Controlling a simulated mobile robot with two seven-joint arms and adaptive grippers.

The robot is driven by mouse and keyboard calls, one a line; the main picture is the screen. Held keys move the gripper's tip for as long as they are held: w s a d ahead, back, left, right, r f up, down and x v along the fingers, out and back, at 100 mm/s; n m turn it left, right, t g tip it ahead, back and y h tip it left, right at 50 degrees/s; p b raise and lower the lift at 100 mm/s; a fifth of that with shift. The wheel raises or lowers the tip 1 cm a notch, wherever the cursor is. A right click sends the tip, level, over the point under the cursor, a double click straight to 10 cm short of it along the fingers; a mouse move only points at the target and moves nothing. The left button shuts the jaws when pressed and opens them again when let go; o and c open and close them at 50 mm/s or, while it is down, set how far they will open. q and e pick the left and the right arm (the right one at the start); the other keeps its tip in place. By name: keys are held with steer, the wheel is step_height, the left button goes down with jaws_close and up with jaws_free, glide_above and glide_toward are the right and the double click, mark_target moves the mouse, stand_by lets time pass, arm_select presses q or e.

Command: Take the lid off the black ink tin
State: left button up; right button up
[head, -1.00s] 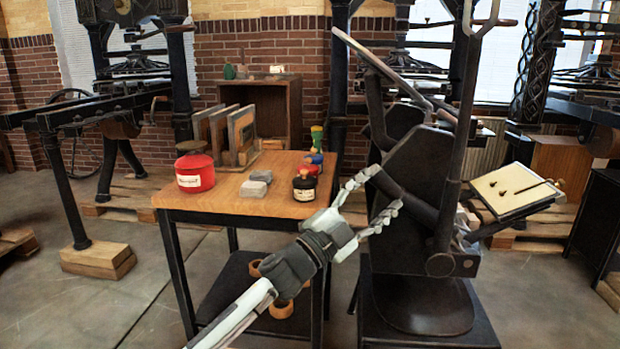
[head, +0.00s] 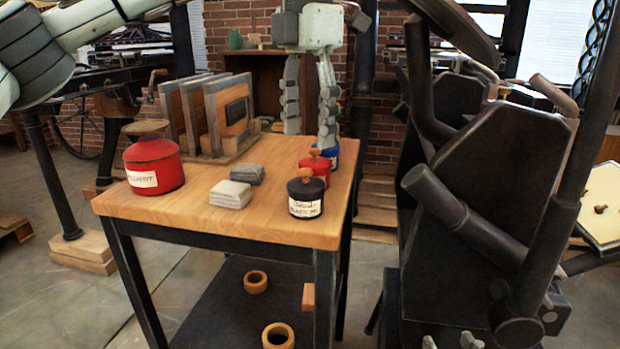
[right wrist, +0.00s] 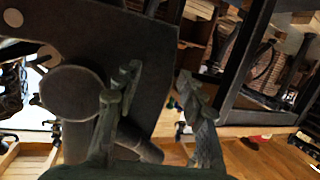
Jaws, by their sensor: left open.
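The black ink tin (head: 306,199) stands upright near the front right corner of the wooden table. My left gripper (head: 309,138) hangs over the table with fingers pointing down, spread and empty. In the picture its fingertips are above and behind the black tin, and one finger partly hides the blue tin. My right gripper (right wrist: 160,74) shows in the right wrist view with its fingers apart and nothing between them, away from the tins.
A red solvent can (head: 153,168) stands at the left of the wooden table (head: 215,228). A large dark press (head: 500,180) stands close on the right.

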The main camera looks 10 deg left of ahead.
mark_target(306, 169)
arm_select(q)
steer(key=shift+s+f, duration=0.15)
steer(key=shift+f, duration=0.7)
steer(key=f, duration=0.2)
steer(key=f+b, duration=0.1)
steer(key=shift+s+a+f, duration=0.15)
steer(key=shift+a+f, duration=0.05)
steer(key=shift+f, duration=0.15)
steer(key=shift+d+f, duration=0.1)
steer(key=shift+f, duration=0.45)
steer(key=c, duration=1.3)
arm_select(e)
steer(key=a+r, duration=0.1)
steer(key=r+t+y, duration=0.1)
steer(key=r, duration=0.1)
steer(key=a+r+t, duration=0.1)
steer(key=r, duration=0.1)
steer(key=shift+s+a+r+y, duration=0.1)
steer(key=shift+a+r+y, duration=0.05)
steer(key=shift+a+y, duration=0.15)
